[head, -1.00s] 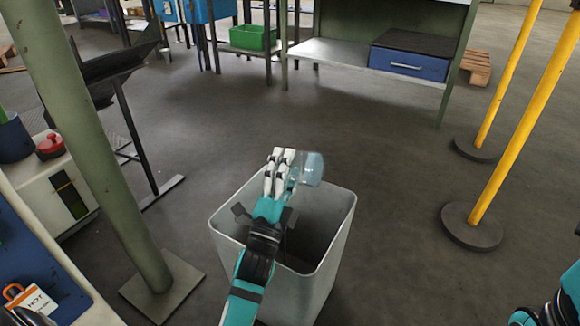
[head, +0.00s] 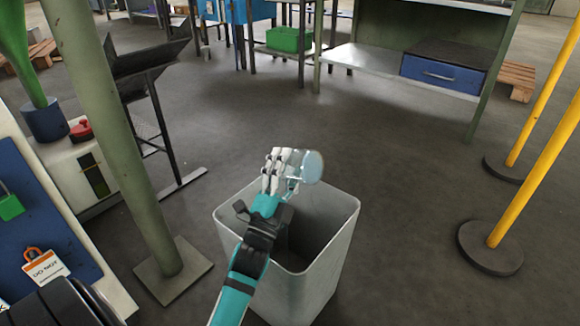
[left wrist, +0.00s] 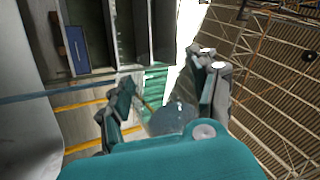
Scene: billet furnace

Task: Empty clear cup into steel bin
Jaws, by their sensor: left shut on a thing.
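A clear cup (head: 311,167) is held in my left gripper (head: 280,170), above the far rim of the steel bin (head: 338,245). The cup is tilted, with a round end facing my head camera. My left gripper is shut on it. In the left wrist view the cup (left wrist: 172,118) shows as a dark see-through shape between the fingers (left wrist: 165,105). The bin stands open on the floor and its inside is dark. I cannot tell what is in the cup or on the bin's bottom. My right gripper is out of view.
A green post (head: 110,140) on a square base stands left of the bin. Yellow posts (head: 535,180) with round bases stand at the right. A bench with a blue drawer (head: 440,75) is at the back. The floor between is clear.

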